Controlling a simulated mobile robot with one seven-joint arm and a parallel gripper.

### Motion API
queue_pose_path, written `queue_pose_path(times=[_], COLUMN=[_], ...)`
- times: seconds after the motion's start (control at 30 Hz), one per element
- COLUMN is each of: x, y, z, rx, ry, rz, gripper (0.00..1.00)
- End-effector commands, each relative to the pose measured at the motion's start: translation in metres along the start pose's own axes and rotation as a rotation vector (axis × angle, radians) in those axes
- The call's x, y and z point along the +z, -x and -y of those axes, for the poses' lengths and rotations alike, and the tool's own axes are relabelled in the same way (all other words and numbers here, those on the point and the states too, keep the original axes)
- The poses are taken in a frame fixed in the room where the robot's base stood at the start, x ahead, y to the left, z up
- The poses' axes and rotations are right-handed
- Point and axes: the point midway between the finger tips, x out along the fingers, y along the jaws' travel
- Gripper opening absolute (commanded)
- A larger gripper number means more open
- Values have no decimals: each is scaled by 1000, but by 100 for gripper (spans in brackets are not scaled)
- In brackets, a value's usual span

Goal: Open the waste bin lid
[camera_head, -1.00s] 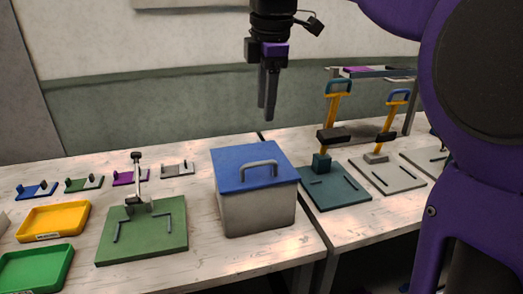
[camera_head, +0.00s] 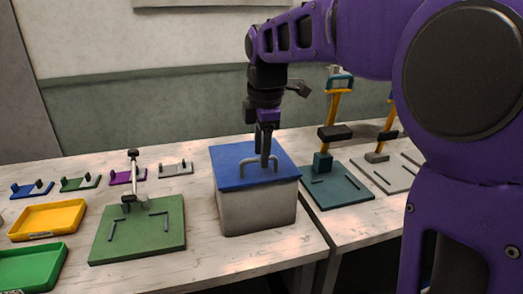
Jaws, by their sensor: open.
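The waste bin (camera_head: 257,212) is a light grey box standing on the table near the middle of the view. Its blue lid (camera_head: 232,172) lies flat on top, closed, with a grey arched handle (camera_head: 246,162) on it. My gripper (camera_head: 264,160) points down over the lid. Its fingers are open and at the handle, overlapping it in the view. I cannot tell whether they touch it.
A green plate with a clamp (camera_head: 140,235) is left of the bin. Yellow (camera_head: 48,220) and green (camera_head: 35,265) trays lie further left. A teal press (camera_head: 335,190) stands close on the right. Small coloured fixtures line the back left.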

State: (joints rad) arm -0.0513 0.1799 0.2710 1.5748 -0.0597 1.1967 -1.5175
Motion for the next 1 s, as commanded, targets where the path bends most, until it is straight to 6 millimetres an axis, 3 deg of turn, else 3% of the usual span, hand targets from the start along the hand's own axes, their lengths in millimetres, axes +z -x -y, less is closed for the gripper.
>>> queue_pose_path(times=[0.1, 0.33, 1.0], x=[0, 0, 0], y=[0, 0, 0], z=[0, 0, 0], rx=[0, 0, 0], ry=[0, 0, 0], rz=[0, 0, 0], gripper=[41, 0, 0])
